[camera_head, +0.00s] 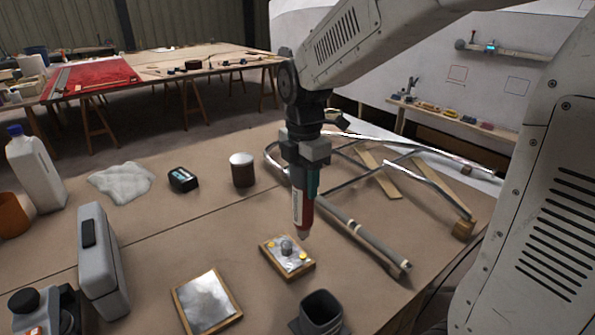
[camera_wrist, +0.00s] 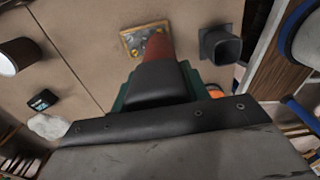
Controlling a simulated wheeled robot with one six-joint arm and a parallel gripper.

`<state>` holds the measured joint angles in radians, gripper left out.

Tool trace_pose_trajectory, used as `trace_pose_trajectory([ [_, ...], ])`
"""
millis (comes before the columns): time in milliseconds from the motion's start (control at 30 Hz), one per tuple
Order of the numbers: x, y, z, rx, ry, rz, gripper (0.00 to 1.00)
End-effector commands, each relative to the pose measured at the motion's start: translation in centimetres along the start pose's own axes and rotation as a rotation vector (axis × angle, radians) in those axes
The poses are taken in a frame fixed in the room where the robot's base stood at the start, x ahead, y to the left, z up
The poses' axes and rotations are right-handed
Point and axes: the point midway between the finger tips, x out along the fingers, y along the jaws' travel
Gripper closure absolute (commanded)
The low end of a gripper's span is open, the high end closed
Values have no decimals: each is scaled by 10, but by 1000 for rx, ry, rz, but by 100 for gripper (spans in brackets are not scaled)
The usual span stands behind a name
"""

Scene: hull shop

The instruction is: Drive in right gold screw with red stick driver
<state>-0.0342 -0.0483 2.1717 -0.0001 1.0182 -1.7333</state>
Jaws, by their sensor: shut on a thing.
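My gripper (camera_head: 306,160) is shut on the red stick driver (camera_head: 302,212) and holds it nearly upright, tip down, above the table. The driver's red body also shows in the wrist view (camera_wrist: 157,48), in front of the jaws. Below the tip lies a small wood-framed plate (camera_head: 274,262) with a grey knob in its middle and gold screws on it. The right gold screw (camera_head: 303,256) is near the plate's right edge. The driver tip appears above the plate, apart from it. In the wrist view the driver partly hides the plate (camera_wrist: 131,42).
A dark square cup (camera_head: 320,308) stands in front of the plate, and a framed metal sheet (camera_head: 206,301) lies to the left. A grey tube (camera_head: 365,236) and bent metal tubing (camera_head: 440,186) lie to the right. A grey case (camera_head: 101,262) stands at left.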

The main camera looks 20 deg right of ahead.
Motion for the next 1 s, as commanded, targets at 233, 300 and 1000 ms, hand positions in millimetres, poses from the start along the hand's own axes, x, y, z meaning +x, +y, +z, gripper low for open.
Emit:
trace_pose_trajectory([
  [233, 25, 0, 0, 0, 0, -1, 78],
  [300, 32, 0, 0, 0, 0, -1, 78],
  [1000, 49, 1, 0, 0, 0, 1, 78],
])
